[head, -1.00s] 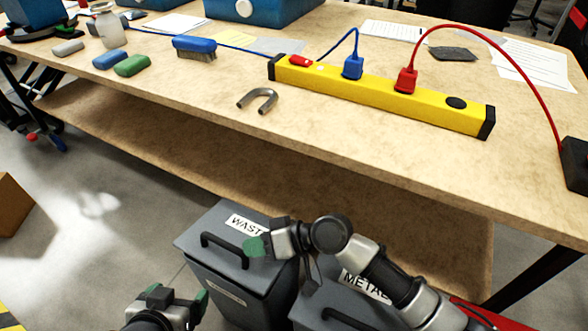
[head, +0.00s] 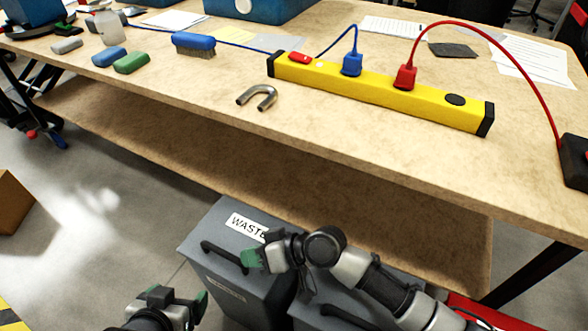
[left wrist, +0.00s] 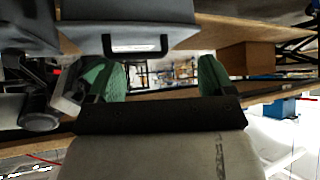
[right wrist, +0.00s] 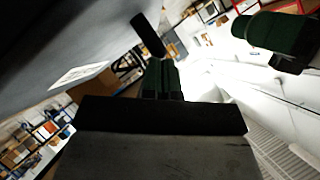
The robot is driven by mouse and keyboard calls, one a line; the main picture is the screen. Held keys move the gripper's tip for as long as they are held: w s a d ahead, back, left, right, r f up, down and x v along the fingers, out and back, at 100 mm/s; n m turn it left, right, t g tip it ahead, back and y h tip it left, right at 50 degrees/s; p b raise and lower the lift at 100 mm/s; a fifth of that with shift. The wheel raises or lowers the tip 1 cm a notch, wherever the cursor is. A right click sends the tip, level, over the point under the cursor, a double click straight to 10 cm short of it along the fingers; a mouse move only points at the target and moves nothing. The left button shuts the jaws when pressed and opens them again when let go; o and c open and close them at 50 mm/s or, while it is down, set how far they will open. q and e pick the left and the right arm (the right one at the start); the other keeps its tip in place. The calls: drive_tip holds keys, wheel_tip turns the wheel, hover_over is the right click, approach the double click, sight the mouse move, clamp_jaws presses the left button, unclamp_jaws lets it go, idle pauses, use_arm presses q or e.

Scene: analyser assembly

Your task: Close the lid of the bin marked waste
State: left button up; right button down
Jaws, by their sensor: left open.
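The waste bin (head: 232,290) is a dark grey box at the front of the bench, with a WASTE label (head: 247,227) and a black handle (head: 222,256) on its lid (head: 212,230). The lid lies down over the bin; I cannot tell if it is fully seated. My right gripper (head: 252,260) is at the lid's right side, beside the handle. In the right wrist view its green fingers stand apart, with the lid and handle (right wrist: 148,35) close by. My left gripper (head: 180,298) is open and empty, left of the bin; its fingers are apart in the left wrist view (left wrist: 156,78).
A second grey bin (head: 330,308) stands to the right, partly hidden by my right arm. The bench (head: 330,130) above holds a yellow power strip (head: 380,90), a brush (head: 194,46) and a horseshoe magnet (head: 257,97).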

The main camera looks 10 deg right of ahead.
drive_tip(key=shift+s+a+f, duration=0.1)
drive_tip(key=shift+s+f, duration=0.05)
drive_tip(key=shift+s, duration=0.05)
wheel_tip(320, 180, up, 4)
drive_tip(key=shift+w+r+p, duration=0.1)
drive_tip(key=shift+w+p, duration=0.05)
drive_tip(key=shift+p, duration=0.75)
use_arm(q)
drive_tip(key=s+a+g+y+p, duration=0.1)
drive_tip(key=s+a+g+p, duration=0.1)
drive_tip(key=s+g, duration=0.3)
drive_tip(key=shift+s+a+f+g, duration=0.25)
drive_tip(key=shift+s+a+g, duration=0.05)
drive_tip(key=shift+s, duration=0.95)
use_arm(e)
drive_tip(key=s+a+r+v, duration=0.1)
drive_tip(key=s+v, duration=0.1)
drive_tip(key=v, duration=1.1)
drive_tip(key=shift+s+r, duration=0.3)
use_arm(q)
drive_tip(key=shift+s+f, duration=0.1)
use_arm(e)
drive_tip(key=shift+s+d+f, duration=0.1)
